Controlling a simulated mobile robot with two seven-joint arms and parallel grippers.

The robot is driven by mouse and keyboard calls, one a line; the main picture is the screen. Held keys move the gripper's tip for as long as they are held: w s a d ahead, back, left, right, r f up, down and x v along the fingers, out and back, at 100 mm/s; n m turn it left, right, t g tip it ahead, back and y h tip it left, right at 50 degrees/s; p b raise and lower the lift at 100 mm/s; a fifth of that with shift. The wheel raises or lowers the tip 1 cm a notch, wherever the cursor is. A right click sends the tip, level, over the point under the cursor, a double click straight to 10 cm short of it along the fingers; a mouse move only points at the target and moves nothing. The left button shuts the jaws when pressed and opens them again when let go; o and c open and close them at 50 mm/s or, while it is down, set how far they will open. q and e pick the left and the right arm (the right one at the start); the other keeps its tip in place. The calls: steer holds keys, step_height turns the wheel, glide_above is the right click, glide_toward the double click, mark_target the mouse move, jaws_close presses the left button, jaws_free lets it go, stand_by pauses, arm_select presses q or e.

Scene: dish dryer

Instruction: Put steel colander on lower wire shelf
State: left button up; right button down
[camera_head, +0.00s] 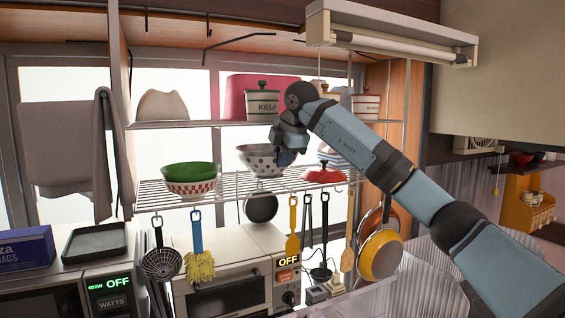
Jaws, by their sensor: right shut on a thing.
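The steel colander (256,161) is a grey bowl with dark holes. It is upright at the lower wire shelf (151,196), right of a green bowl in a red-checked bowl. My right gripper (285,157) reaches in from the right and is shut on the colander's right rim. The fingertips are partly hidden by the gripper's body. The colander's base is at or just above the wires; I cannot tell if it touches. My left gripper is not in view.
The green bowl (192,172) sits in the checked bowl (190,188). A red lid (323,175) is right of the colander. The upper shelf (205,124) with a pink box and canisters is above. Utensils and pans, including a yellow pan (380,256), hang below.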

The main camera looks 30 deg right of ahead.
mark_target(283, 169)
steer(key=shift+w+f, duration=0.1)
steer(key=shift+w, duration=0.05)
step_height(283, 169, down, 3)
steer(key=shift+f+p, duration=0.15)
steer(key=shift+p, duration=0.65)
steer(key=shift+f, duration=0.15)
steer(key=c, duration=1.1)
jaws_free()
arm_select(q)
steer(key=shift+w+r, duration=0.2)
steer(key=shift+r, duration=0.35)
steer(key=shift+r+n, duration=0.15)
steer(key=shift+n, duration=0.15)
